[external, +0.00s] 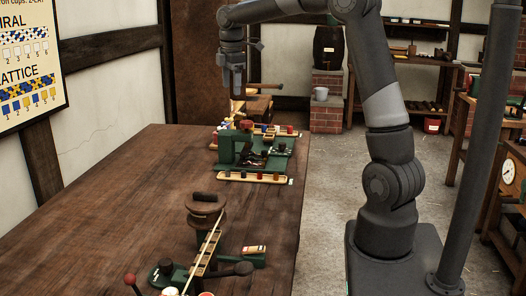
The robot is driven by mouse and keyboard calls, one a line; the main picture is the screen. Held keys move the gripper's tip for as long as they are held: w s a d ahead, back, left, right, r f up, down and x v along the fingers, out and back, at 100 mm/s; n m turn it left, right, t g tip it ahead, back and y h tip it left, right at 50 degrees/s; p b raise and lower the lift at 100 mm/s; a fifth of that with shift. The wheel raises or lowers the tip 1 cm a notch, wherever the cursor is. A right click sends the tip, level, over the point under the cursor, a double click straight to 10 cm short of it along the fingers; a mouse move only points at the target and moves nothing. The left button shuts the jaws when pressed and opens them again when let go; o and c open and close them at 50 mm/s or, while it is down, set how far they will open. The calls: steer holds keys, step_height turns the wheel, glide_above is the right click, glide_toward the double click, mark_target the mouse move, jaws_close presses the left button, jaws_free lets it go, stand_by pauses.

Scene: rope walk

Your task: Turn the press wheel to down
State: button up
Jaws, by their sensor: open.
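My gripper (237,93) points down above the far end of the wooden table. Its jaws are apart and nothing shows between them. Below and beside it is a green bench device (227,150) with a red-topped post. Just behind stands a brown wooden block (258,107) with a horizontal wooden bar (265,86) above it. I cannot tell for certain which part is the press wheel; no wheel shows clearly at this size. The gripper appears close to the wooden block and bar, but I cannot tell whether it touches them.
Long trays (254,178) of small pieces lie around the green device. Nearer on the table (110,210) stand a brown round drum (205,212) and a wooden strip (207,250). The table's left middle is bare. A brick pedestal (327,112) with a dark barrel (328,47) stands behind.

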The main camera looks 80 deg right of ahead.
steer(key=n+y, duration=0.1)
steer(key=n, duration=0.1)
glide_above(246, 122)
step_height(246, 122, down, 5)
steer(key=shift+g, duration=0.3)
steer(key=f, duration=1.1)
steer(key=shift+d, duration=0.25)
steer(key=shift+c, duration=0.5)
steer(key=c, duration=0.9)
